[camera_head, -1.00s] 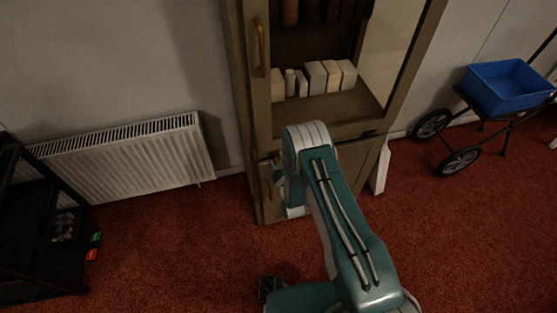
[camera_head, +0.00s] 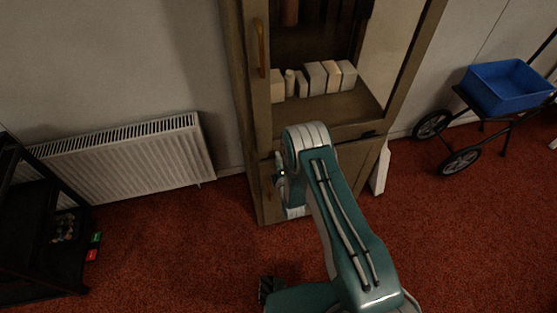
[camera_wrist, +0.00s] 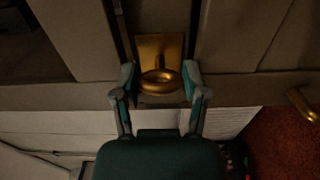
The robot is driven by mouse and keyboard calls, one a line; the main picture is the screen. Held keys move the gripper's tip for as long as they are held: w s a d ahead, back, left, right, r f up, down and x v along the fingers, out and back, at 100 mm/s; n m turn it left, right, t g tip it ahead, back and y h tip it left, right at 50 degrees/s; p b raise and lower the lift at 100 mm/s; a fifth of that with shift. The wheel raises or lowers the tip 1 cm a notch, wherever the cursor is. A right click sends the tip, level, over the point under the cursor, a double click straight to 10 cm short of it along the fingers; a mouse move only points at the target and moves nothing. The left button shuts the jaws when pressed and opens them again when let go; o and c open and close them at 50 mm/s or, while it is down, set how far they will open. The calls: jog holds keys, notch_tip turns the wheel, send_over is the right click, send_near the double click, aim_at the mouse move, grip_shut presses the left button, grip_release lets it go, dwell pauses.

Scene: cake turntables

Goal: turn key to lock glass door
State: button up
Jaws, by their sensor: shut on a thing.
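The tall wooden cabinet has a glass door (camera_head: 262,100) with a brass handle (camera_head: 262,48) on its left side. In the wrist view, a brass key (camera_wrist: 160,83) with a rounded bow stands in front of a brass plate (camera_wrist: 160,52) on the wood. My gripper (camera_wrist: 159,82) has one finger on each side of the bow and is shut on the key. In the head view my arm hides the key and most of the gripper.
Pale blocks or books (camera_head: 315,79) stand on a shelf inside the cabinet. A white radiator (camera_head: 125,158) is on the wall at left, with a black rack (camera_head: 40,240) in front. A cart with a blue bin (camera_head: 508,86) stands at right. Red carpet lies between.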

jog(key=shift+s+a+f, duration=0.15)
jog(key=shift+f, duration=0.05)
jog(key=o, duration=0.9)
jog(key=shift+o, duration=1.3)
jog(key=shift+a, duration=0.1)
jog(key=shift+d+r, duration=0.1)
jog(key=shift+d, duration=0.1)
jog(key=v, duration=1.1)
jog(key=shift+s, duration=0.4)
